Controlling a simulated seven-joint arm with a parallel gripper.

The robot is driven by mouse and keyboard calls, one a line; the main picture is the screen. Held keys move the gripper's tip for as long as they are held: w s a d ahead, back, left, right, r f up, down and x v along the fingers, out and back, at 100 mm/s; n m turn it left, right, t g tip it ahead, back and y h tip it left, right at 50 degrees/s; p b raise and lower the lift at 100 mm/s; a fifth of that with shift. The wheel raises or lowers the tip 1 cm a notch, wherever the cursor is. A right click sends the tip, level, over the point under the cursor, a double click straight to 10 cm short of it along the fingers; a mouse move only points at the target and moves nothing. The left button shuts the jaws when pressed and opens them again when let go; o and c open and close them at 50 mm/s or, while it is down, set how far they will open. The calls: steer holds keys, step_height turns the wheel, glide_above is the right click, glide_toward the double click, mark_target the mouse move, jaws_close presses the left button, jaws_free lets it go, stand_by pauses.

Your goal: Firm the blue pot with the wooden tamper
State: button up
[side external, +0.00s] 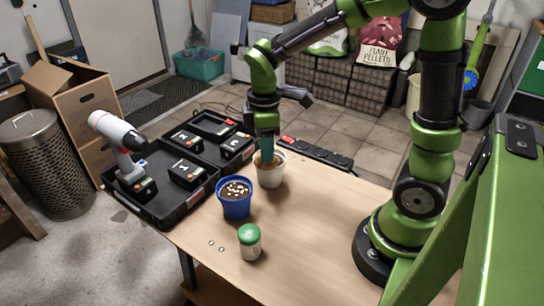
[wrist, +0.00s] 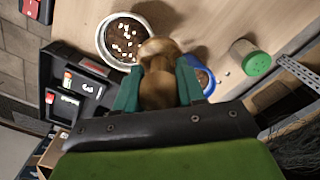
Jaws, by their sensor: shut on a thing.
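My gripper (side external: 267,151) is shut on the wooden tamper; its teal fingers grip the tamper (wrist: 156,75) from both sides in the wrist view. The blue pot (side external: 235,208) stands on the table, filled with dark soil and white bits. In the side view my gripper is behind and right of it, over the white pot (side external: 270,178). In the wrist view the blue pot (wrist: 203,82) is partly hidden behind the right finger. The white pot's rim (wrist: 101,38) shows to the left of the tamper, with soil and white bits inside.
A white jar with a green lid (side external: 250,243) stands in front of the blue pot. A black tool case (side external: 195,205) with a drill (side external: 118,140) and battery packs lies on the left. A power strip (side external: 315,153) lies behind. The table's right front is clear.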

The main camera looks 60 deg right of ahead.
steer(key=w+a+r+n, duration=0.3)
steer(key=a+n, duration=0.1)
steer(key=a, duration=0.5)
steer(key=shift+d+f, duration=0.1)
steer(key=shift+f, duration=3.1)
steer(key=shift+s+f, duration=0.1)
steer(key=shift+f, duration=0.5)
step_height(320, 180, up, 7)
steer(key=shift+r, duration=0.15)
step_height(320, 180, up, 6)
steer(key=shift+f, duration=0.1)
stand_by(0.5)
